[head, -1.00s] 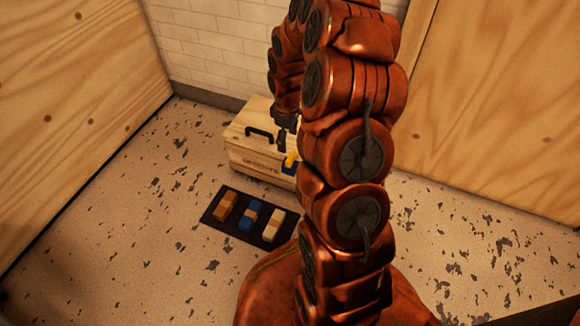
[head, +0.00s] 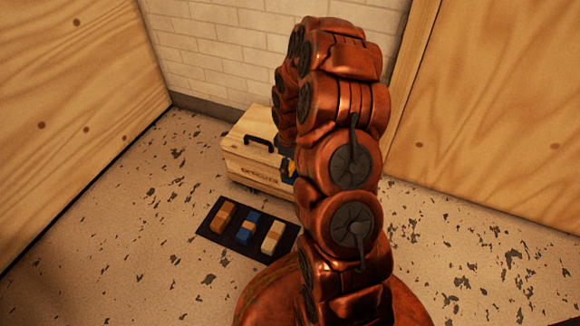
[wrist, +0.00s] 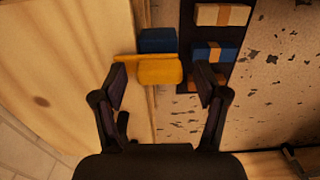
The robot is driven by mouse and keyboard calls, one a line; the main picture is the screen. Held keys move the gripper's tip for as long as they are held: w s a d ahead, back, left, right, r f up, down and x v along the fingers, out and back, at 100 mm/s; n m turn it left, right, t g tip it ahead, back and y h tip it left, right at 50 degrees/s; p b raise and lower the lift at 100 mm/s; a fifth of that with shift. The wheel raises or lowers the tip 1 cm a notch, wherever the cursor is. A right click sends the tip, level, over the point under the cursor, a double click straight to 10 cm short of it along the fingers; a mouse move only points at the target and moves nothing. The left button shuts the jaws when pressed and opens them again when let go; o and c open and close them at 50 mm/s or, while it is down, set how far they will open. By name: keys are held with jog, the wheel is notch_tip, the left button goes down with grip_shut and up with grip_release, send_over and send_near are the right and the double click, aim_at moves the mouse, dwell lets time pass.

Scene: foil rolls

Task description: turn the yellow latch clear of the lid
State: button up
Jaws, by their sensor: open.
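The wooden box (head: 262,176) with a black handle (head: 258,144) on its lid stands on the floor near the back wall. In the wrist view the yellow latch (wrist: 158,71) lies beside a blue block (wrist: 157,40). Its narrow left end reaches over the edge of the pale wooden lid (wrist: 60,75). My gripper (wrist: 161,80) is open, one finger on each side of the latch, with no clear contact visible.
A dark mat (head: 233,235) in front of the box bears an orange-brown block (head: 222,217), a blue block (head: 247,229) and a cream block (head: 272,237), each banded. Wooden panels stand left (head: 75,110) and right (head: 490,120). The floor left of the mat is free.

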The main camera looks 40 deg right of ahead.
jog(key=c, duration=1.2)
jog(key=shift+o, duration=0.2)
jog(key=shift+r+m+p, duration=0.1)
jog(key=shift+m+p, duration=0.2)
jog(key=shift+p, duration=0.2)
jog(key=m+p, duration=0.2)
jog(key=p, duration=0.1)
jog(key=shift+r+p, duration=0.2)
jog(key=shift+p, duration=0.1)
jog(key=m+p, duration=0.5)
jog(key=m, duration=0.1)
jog(key=shift+p, duration=0.3)
jog(key=m+p, duration=0.4)
jog(key=m, duration=0.1)
jog(key=shift+f, duration=0.1)
jog(key=shift+f+m+p, duration=0.15)
jog(key=shift+m+p, duration=0.95)
jog(key=shift+m, duration=1)
